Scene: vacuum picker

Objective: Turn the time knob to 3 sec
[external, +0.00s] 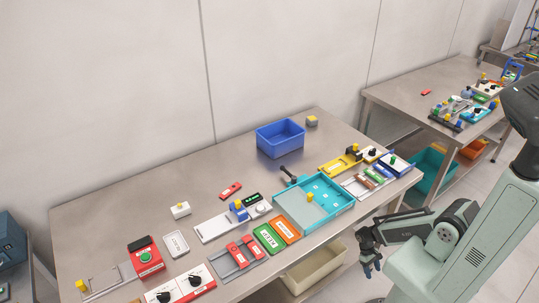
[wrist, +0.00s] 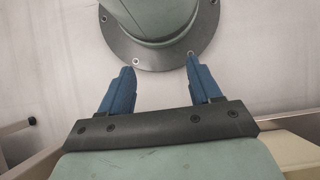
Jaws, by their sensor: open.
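Two black knobs, a left one (external: 165,296) and a right one (external: 194,281), sit on white-and-red panels at the table's front left edge. Another dark knob (external: 372,153) shows on a white-topped block at the table's right end. The labels are too small to read, so I cannot tell which is the time knob or where it points. My gripper (external: 372,266) hangs beyond the table's front right edge, low and well apart from all the knobs. In the wrist view my gripper (wrist: 160,85) has its two blue fingers spread with nothing between them.
A turquoise tray (external: 343,211) and a blue bin (external: 280,139) stand on the table. A red box with a green button (external: 146,257), green and orange plates, and red sliders lie towards the front. A cream bin (external: 318,270) is below. The table's back left is clear.

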